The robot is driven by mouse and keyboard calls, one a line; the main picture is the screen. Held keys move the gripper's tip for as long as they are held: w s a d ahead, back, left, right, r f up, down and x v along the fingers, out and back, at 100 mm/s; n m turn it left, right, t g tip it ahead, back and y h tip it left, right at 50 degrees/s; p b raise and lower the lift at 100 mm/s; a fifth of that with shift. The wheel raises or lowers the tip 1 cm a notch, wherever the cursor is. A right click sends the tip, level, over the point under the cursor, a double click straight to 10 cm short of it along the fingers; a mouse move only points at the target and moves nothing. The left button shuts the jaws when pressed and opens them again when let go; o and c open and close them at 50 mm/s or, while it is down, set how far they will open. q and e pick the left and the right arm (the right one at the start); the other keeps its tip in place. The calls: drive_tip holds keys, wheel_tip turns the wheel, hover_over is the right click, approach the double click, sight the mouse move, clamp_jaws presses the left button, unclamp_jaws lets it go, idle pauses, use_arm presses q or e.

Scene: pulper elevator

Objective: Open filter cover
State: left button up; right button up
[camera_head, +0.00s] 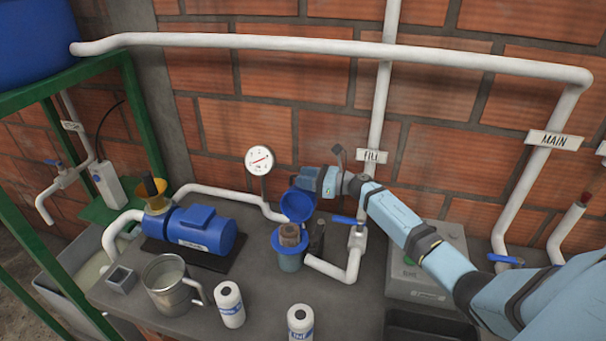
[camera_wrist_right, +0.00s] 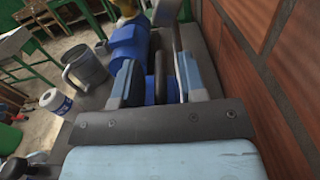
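The filter (camera_head: 288,259) is a short blue housing on the bench, with a brown cartridge (camera_head: 290,236) showing in its open mouth. The round blue filter cover (camera_head: 298,205) stands tilted up behind the mouth, clear of the cartridge. My right gripper (camera_head: 313,180) is just behind and above the cover, close to it. In the right wrist view its two fingers (camera_wrist_right: 158,75) are apart, with blue and dark parts showing between and below them. I cannot tell whether they touch the cover. My left gripper is not in view.
A blue pump (camera_head: 203,230) and a steel jug (camera_head: 168,286) stand left of the filter. White bottles (camera_head: 229,304) stand in front. A brick wall rises behind.

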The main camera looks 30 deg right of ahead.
sight(300, 191)
drive_tip(key=shift+w+a, duration=0.25)
drive_tip(key=shift+w, duration=0.1)
drive_tip(key=shift+c, duration=0.5)
clamp_jaws()
drive_tip(key=shift+s+a+b, duration=0.1)
drive_tip(key=shift+s+b, duration=0.05)
drive_tip(key=shift+b, duration=0.3)
drive_tip(key=s+a+n+b, duration=0.1)
drive_tip(key=b, duration=0.1)
drive_tip(key=s+a+n+b, duration=0.1)
drive_tip(key=n+b, duration=0.1)
drive_tip(key=b, duration=0.1)
drive_tip(key=shift+s+a+r, duration=0.1)
drive_tip(key=shift+a+r, duration=0.2)
drive_tip(key=shift+r, duration=0.05)
drive_tip(key=shift+s+a+r+n+b, duration=0.3)
drive_tip(key=shift+a+r+n+b, duration=0.1)
drive_tip(key=shift+r+n+b, duration=0.1)
